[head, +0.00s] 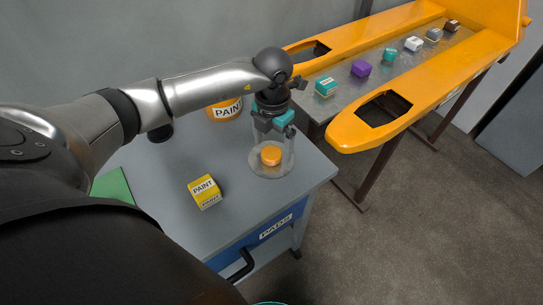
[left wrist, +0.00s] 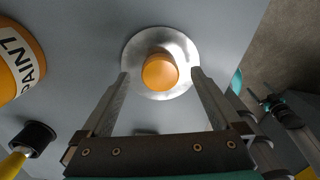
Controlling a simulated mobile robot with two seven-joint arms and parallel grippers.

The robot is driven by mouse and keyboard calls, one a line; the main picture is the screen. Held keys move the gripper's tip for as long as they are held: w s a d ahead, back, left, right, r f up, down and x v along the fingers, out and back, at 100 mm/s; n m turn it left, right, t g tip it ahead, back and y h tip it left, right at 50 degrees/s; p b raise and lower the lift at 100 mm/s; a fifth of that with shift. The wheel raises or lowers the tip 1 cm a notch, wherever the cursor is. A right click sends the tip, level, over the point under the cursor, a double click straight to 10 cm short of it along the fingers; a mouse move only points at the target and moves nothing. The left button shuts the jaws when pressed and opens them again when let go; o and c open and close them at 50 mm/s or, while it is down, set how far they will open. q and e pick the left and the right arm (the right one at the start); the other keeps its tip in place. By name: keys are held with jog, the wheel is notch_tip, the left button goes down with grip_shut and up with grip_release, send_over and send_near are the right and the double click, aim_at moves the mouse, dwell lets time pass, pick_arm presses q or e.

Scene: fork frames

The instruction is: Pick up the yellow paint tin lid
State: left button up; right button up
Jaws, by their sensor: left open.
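An orange-yellow round piece (head: 270,155), which looks like the lid, sits at the middle of a shiny round disc (head: 259,171) on the grey bench top. A faint see-through cylinder shape rises around it in the head view. My left gripper (head: 274,127) is open and empty above it, pointing down. In the left wrist view the round piece (left wrist: 160,72) lies between the spread fingertips (left wrist: 159,74), with the disc (left wrist: 133,52) around it. I see no contact. My right gripper is not clearly seen.
An orange paint tin (head: 226,110) stands behind, partly hidden by my arm. The bench's right edge is close.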

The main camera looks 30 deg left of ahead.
pick_arm(q)
notch_tip(320, 180, down, 2)
jog(key=shift+f, duration=0.1)
jog(key=c, duration=1.5)
